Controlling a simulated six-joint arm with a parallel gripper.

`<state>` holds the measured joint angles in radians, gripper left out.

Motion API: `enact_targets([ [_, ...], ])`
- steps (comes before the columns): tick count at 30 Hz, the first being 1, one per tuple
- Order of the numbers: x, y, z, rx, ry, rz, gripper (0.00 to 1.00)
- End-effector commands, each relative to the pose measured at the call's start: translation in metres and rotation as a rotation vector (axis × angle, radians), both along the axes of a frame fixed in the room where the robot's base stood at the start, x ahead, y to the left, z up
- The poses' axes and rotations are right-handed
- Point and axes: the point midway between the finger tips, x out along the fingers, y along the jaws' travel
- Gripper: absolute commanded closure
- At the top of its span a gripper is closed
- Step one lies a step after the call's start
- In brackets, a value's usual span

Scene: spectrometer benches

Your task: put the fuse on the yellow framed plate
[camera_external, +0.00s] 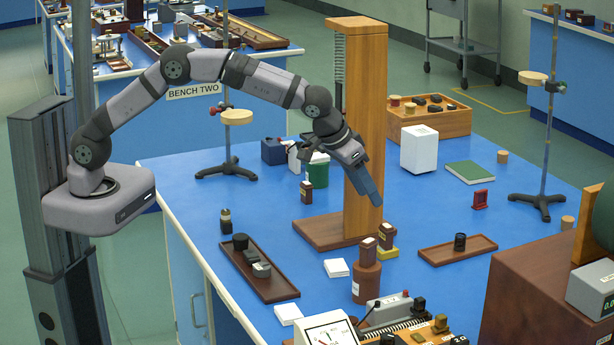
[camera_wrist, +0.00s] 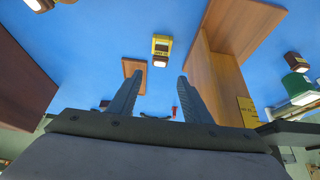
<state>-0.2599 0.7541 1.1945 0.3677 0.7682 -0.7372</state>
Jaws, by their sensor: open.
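A small dark brown block-like piece with a pale label (camera_external: 386,234) stands on or against a yellow piece (camera_external: 388,252) on the blue bench, right of the wooden post's base. The yellow piece also shows in the wrist view (camera_wrist: 161,47), beyond my fingertips. I cannot tell for certain whether it is the yellow framed plate. Similar dark brown pieces stand on a brown cylinder (camera_external: 368,250) and left of the post (camera_external: 307,190); I cannot tell which piece is the fuse. My gripper (camera_wrist: 161,77) is open and empty, above the bench and in front of the post (camera_external: 367,110).
A brown tray (camera_external: 430,257) holding a black cylinder lies at right; another tray (camera_external: 285,293) lies at left. A small red frame (camera_external: 480,199) stands farther back. A white box (camera_external: 419,149) stands behind the post. The tall post is close to my gripper.

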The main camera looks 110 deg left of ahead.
Motion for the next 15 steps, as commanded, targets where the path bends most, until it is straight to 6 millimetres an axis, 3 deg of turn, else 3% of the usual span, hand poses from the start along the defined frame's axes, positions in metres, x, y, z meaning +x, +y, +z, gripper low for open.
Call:
enact_targets([
  [4, -0.006, -0.008, 0.001, -0.004, 0.013, -0.019, 0.55],
  [8, -0.023, -0.029, 0.001, -0.018, 0.053, -0.075, 0.55],
  [11, -0.049, -0.055, 0.001, -0.036, 0.101, -0.145, 0.55],
  [15, -0.102, -0.1, -0.003, -0.068, 0.187, -0.273, 0.55],
])
